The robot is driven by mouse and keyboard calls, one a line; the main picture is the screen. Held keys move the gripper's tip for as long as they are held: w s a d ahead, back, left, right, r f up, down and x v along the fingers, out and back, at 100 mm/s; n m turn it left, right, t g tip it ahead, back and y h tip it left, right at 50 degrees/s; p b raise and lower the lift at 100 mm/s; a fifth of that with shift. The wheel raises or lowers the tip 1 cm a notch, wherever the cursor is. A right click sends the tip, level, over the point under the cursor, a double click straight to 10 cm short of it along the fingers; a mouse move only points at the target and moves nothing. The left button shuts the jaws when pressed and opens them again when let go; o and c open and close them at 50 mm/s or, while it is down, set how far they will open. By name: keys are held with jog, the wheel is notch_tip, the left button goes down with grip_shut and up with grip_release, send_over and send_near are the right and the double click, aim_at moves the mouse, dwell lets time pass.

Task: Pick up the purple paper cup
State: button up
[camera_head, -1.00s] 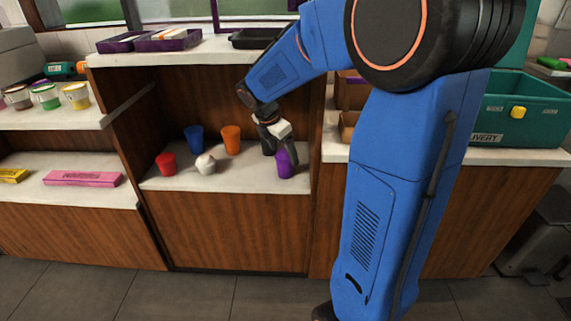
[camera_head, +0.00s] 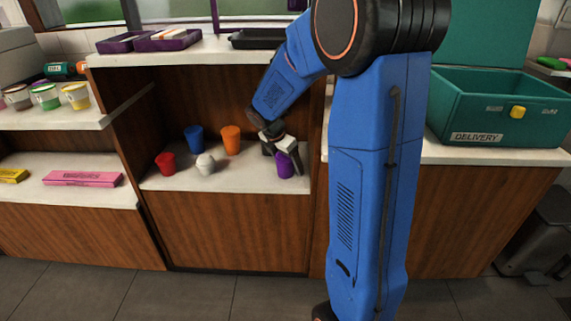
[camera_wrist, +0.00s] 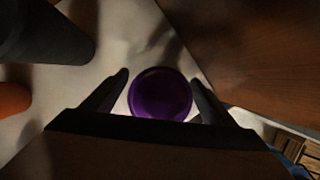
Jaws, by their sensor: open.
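The purple paper cup (camera_head: 285,168) stands on the white shelf inside the wooden alcove, near its right wall. In the wrist view the cup (camera_wrist: 160,94) shows as a round purple shape from above, between the two fingers. My gripper (camera_head: 283,160) is open and reaches down around the cup, with a finger on each side. In the wrist view the fingers of my gripper (camera_wrist: 160,88) stand apart, and I cannot tell whether either touches the cup. Part of the cup's upper side is hidden by my gripper in the head view.
On the same shelf stand an orange cup (camera_head: 230,140), a blue cup (camera_head: 194,139), a red cup (camera_head: 166,163) and a white cup (camera_head: 205,164). The alcove's right wall (camera_wrist: 260,50) is close beside my gripper. A teal delivery box (camera_head: 500,110) stands on the counter to the right.

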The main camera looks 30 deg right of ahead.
jog(key=c, duration=1.3)
jog(key=shift+r, duration=0.1)
